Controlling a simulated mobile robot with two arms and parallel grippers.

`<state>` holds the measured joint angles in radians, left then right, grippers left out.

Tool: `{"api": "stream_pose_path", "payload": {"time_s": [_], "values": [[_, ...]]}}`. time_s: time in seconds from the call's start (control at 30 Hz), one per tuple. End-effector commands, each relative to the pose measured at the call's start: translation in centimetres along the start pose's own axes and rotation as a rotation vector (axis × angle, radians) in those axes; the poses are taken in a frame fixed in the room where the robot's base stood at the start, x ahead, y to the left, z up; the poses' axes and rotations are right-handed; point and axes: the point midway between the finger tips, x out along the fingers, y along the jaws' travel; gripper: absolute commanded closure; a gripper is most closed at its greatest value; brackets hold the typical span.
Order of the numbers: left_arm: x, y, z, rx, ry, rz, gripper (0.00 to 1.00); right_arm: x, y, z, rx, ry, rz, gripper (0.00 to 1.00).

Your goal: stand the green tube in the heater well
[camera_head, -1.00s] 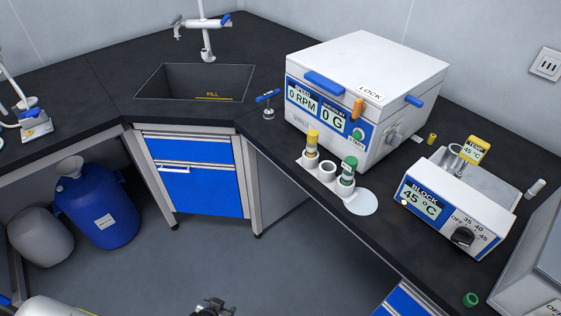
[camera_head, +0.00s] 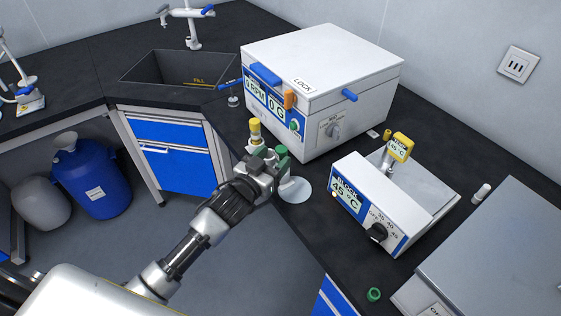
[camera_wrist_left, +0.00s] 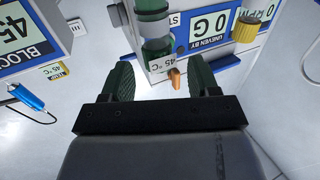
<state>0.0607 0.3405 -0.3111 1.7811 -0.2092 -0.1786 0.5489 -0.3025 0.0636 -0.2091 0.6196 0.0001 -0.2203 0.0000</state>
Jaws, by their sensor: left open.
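The green tube (camera_head: 282,153) stands in the small white rack, mostly hidden behind my left gripper in the head view. In the left wrist view the green tube (camera_wrist_left: 155,32) shows upside down, with a 45 °C label, between the finger tips. My left gripper (camera_head: 270,163) is open at the tube; whether the fingers touch it I cannot tell. The left gripper also shows in its own wrist view (camera_wrist_left: 160,78). The white heater (camera_head: 350,215), reading BLOCK 45 °C, is to the right. Its well opening is not clearly seen. My right gripper is not in view.
A yellow-capped tube (camera_head: 255,133) stands close beside the gripper. The white centrifuge (camera_head: 325,75) is just behind. A yellow 45 °C tag (camera_head: 401,146) rises at the heater. A green cap (camera_head: 374,294) lies near the bench's front edge. A grey box (camera_head: 500,245) fills the right.

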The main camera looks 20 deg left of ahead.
Motion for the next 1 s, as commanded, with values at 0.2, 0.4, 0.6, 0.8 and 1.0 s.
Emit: {"api": "stream_pose_path", "payload": {"time_s": [0.2,0.4,0.6,0.8,1.0], "values": [[2.4,0.0,-0.3,0.0,-0.001,-0.001,0.39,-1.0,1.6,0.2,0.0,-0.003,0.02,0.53],[5.0,0.0,-0.2,0.0,-0.001,-0.001,0.39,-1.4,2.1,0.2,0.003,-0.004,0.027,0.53],[5.4,0.0,0.0,0.0,-0.002,0.0,0.39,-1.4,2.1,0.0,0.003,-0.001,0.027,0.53],[5.4,0.0,0.0,0.0,-0.002,0.0,0.55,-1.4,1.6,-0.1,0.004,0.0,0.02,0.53],[5.4,0.0,0.0,0.0,-0.002,0.0,0.85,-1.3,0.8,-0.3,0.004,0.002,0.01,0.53]]}}
